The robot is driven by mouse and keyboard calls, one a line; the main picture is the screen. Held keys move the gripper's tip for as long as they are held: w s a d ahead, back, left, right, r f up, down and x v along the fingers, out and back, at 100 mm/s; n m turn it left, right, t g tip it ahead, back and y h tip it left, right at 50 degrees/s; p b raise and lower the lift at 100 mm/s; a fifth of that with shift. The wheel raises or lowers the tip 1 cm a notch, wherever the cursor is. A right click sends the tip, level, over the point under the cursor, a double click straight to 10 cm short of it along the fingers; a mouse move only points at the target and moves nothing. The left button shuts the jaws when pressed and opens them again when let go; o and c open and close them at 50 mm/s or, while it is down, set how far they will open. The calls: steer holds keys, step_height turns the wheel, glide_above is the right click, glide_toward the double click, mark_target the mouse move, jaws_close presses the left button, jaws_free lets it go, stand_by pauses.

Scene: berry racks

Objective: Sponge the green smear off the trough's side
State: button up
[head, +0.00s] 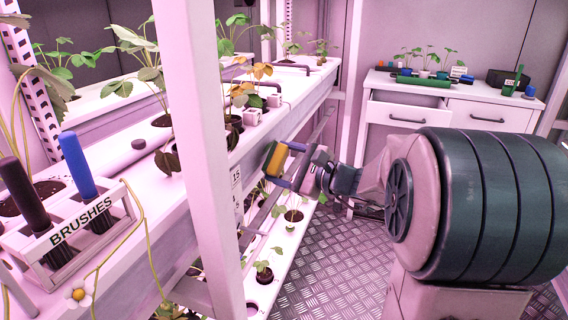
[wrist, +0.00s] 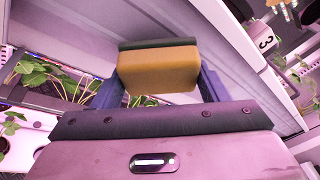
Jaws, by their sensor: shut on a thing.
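The sponge (head: 276,158) is a yellow block with a dark green scrub layer. My gripper (head: 282,164) is shut on it, with its blue fingers on either side. In the wrist view the sponge (wrist: 157,72) sits between the fingertips, its dark layer facing away from my palm. The trough (head: 308,118) is long and pale, and the sponge is held close to its aisle-facing side. I cannot tell whether they touch. The trough's side (wrist: 85,28) also shows in the wrist view behind the sponge. I see no green smear; it may be hidden behind the sponge or the post.
A white post (head: 200,160) stands in front of the trough. A rack labelled BRUSHES (head: 85,232) is at the near left. A lower trough (head: 285,240) with seedlings runs below. A white drawer cabinet (head: 450,108) stands at the back. The metal floor (head: 335,265) of the aisle is clear.

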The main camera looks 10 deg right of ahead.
steer(key=shift+w+a+r, duration=0.1)
steer(key=shift+w+a, duration=0.2)
steer(key=shift+a, duration=0.2)
stand_by(0.3)
steer(key=shift+w+d, duration=0.55)
steer(key=shift+w, duration=0.15)
steer(key=shift+w+d, duration=0.5)
steer(key=shift+w, duration=0.2)
steer(key=w+d, duration=0.3)
steer(key=w, duration=0.2)
steer(key=shift+w+d, duration=0.25)
steer(key=shift+w, duration=0.05)
steer(key=shift+s+a, duration=0.1)
steer(key=shift+s+a+b, duration=0.85)
steer(key=shift+s+a, duration=0.1)
steer(key=shift+s, duration=0.45)
steer(key=shift+s+a+b, duration=0.9)
steer(key=shift+s+a, duration=0.05)
steer(key=shift+s, duration=0.4)
steer(key=shift+s+a+b, duration=0.85)
steer(key=shift+s+a, duration=0.1)
steer(key=shift+s, duration=0.45)
